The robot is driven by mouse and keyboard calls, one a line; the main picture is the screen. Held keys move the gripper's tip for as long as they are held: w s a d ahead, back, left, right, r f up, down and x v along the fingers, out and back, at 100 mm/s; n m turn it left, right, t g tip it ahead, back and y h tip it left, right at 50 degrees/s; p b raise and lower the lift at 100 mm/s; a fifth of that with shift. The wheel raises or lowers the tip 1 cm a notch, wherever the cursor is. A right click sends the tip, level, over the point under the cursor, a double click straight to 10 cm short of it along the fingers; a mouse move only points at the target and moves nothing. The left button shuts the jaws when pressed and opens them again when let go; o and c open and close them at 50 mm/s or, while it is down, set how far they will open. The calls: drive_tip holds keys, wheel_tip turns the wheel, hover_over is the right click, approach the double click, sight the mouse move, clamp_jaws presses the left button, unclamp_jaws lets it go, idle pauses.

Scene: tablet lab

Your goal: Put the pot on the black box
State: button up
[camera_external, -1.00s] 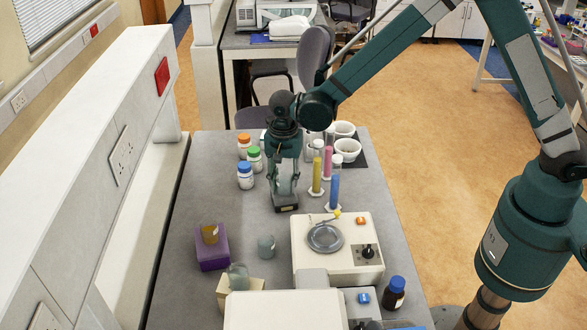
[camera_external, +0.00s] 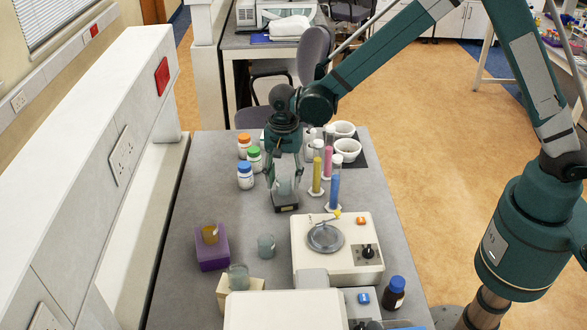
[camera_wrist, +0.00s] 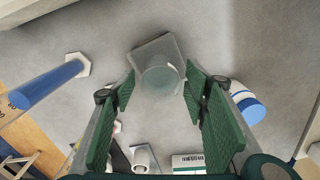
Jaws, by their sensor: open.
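A clear glass pot (camera_external: 284,187) appears to stand upright on the small black box (camera_external: 286,207) at the middle of the bench. My gripper (camera_external: 284,176) is above the box with its fingers around the upper part of the pot. In the wrist view the pot (camera_wrist: 161,76) is between the two green fingers (camera_wrist: 158,92), with visible gaps at the sides, so the gripper is open. The box top (camera_wrist: 150,46) shows greyish beneath and behind the pot. My fingers partly hide the pot in the external view.
Coloured cylinders (camera_external: 335,186) stand close at right, capped bottles (camera_external: 246,178) at left. A white hotplate-like device (camera_external: 310,260) is nearer the camera. A purple box (camera_external: 212,254) bears an amber pot; a beige box (camera_external: 256,284) bears a glass one. Another glass (camera_external: 266,246) stands between.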

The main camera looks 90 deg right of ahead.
wheel_tip(320, 180, up, 10)
drive_tip(key=shift+b, duration=0.3)
idle(0.6)
drive_tip(key=shift+r, duration=0.1)
drive_tip(key=s+a+r+n+t, duration=0.2)
drive_tip(key=s+a+r+n, duration=0.3)
drive_tip(key=s+a+r, duration=0.3)
drive_tip(key=s+a+r+n+t, duration=0.2)
drive_tip(key=s+a+r+n, duration=0.35)
drive_tip(key=s+r, duration=0.45)
drive_tip(key=s+a+n+t, duration=0.1)
drive_tip(key=s+a+n, duration=0.3)
drive_tip(key=s, duration=0.6)
drive_tip(key=s+a+n+t, duration=0.2)
drive_tip(key=s+a+n, duration=0.2)
drive_tip(key=s, duration=0.6)
drive_tip(key=shift+s+a+f+n, duration=0.3)
drive_tip(key=shift+a+f+n, duration=0.1)
drive_tip(key=shift+n, duration=0.85)
